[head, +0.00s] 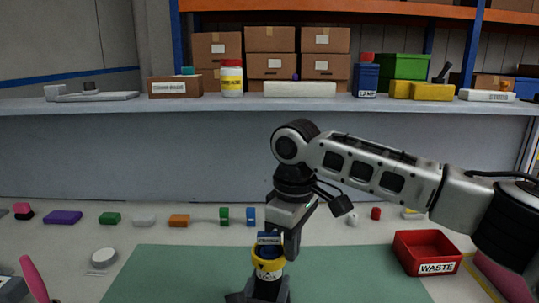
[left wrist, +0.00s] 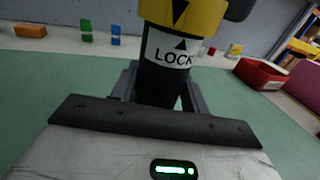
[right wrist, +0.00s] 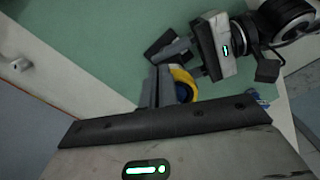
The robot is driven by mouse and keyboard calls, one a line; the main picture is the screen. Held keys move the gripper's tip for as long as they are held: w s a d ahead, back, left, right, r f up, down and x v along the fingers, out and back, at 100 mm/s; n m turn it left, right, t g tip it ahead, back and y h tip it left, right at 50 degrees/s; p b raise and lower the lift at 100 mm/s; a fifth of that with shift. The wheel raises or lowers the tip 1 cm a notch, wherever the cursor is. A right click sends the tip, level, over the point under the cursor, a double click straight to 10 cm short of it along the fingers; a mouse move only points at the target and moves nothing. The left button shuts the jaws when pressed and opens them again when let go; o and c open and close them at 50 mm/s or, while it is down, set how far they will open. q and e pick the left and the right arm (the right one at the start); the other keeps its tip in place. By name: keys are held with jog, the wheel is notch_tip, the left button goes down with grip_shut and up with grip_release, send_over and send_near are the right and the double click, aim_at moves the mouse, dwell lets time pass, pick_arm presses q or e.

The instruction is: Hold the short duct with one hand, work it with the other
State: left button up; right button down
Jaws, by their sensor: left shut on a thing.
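The short duct is a black upright cylinder with a yellow collar (head: 268,264) and a white LOCK label (left wrist: 168,52). A blue lettered piece (head: 268,239) stands up from the collar. My left gripper (head: 258,293) is shut on the duct's lower body, below the label, above the green mat. My right gripper (head: 290,243) points down just right of the blue piece, near the collar's rim. In the right wrist view its grey fingers (right wrist: 156,88) look close together, partly in front of the yellow collar (right wrist: 184,78). Contact there is unclear.
The green mat (head: 170,272) has free room on both sides. A red WASTE bin (head: 428,251) stands at the right. Several small coloured blocks, including an orange one (head: 179,221), line the back of the table. A shelf (head: 200,107) with boxes runs behind.

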pick_arm(q)
jog(key=shift+s+d, duration=0.1)
jog(key=shift+d, duration=0.05)
pick_arm(e)
jog(key=shift+w, duration=0.35)
jog(key=shift+d, duration=0.15)
send_near(282, 258)
jog(key=shift+w+d+f, duration=0.45)
jog(key=shift+d+f, duration=0.05)
jog(key=shift+d, duration=0.2)
jog(key=shift+w+d+f, duration=0.4)
jog(key=shift+d+f, duration=0.1)
jog(key=shift+d, duration=0.15)
jog(key=s+a+r+m, duration=0.1)
jog(key=s+a+m, duration=0.25)
jog(key=m, duration=0.25)
jog(key=shift+s+d+f, duration=0.1)
jog(key=shift+d+f, duration=0.05)
jog(key=shift+f, duration=1.6)
jog(key=shift+s+d+f, duration=0.1)
jog(key=shift+d+f, duration=0.05)
jog(key=shift+f, duration=1.6)
